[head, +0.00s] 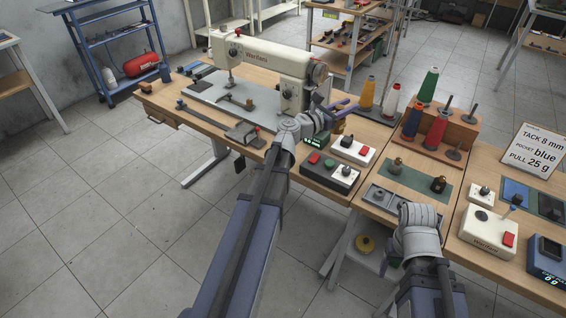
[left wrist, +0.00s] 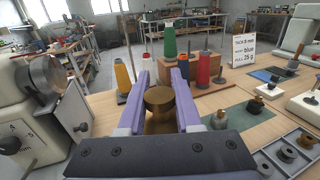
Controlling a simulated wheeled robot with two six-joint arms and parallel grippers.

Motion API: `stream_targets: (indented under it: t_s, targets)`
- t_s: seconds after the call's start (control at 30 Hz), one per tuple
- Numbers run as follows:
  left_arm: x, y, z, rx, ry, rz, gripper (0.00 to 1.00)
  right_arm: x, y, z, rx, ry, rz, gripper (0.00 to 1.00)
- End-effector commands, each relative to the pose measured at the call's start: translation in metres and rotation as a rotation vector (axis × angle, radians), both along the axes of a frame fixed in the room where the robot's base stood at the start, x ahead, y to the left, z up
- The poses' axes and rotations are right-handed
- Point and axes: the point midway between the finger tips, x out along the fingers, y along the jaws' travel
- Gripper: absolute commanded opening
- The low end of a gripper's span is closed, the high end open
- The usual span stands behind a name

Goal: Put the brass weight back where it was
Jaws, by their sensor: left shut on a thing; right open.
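My left gripper (head: 336,108) is over the table beside the sewing machine's right end. In the left wrist view its purple fingers (left wrist: 160,95) are shut on a round brass weight (left wrist: 160,98), held upright; the weight's lower part is partly hidden by the gripper.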

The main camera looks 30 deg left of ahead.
Motion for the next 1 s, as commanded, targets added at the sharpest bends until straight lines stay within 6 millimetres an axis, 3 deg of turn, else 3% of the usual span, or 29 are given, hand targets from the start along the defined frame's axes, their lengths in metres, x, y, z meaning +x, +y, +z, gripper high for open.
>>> stream_targets:
  t_s: [0.03, 0.2, 0.4, 0.6, 0.83, 1.0]
  targets:
    - [-0.001, 0.029, -0.016, -0.003, -0.001, 0.05, 0.0, 0.0, 0.0, -0.016, 0.0, 0.0, 0.0, 0.69]
    - [-0.01, 0.103, -0.037, -0.002, -0.001, 0.179, 0.0, 0.0, 0.0, -0.038, 0.0, 0.0, 0.0, 0.69]
    - [-0.022, 0.16, -0.052, -0.002, -0.001, 0.282, 0.0, 0.0, 0.0, -0.053, 0.0, 0.0, 0.0, 0.69]
    - [-0.028, 0.184, -0.057, -0.002, -0.001, 0.325, 0.0, 0.0, 0.0, -0.058, 0.0, 0.0, 0.0, 0.69]
    - [-0.029, 0.187, -0.059, -0.002, -0.001, 0.331, 0.0, 0.0, 0.0, -0.06, 0.0, 0.0, 0.0, 0.69]
    - [-0.029, 0.187, -0.072, -0.002, 0.0, 0.33, 0.0, 0.0, 0.0, -0.073, 0.0, 0.0, 0.0, 0.69]
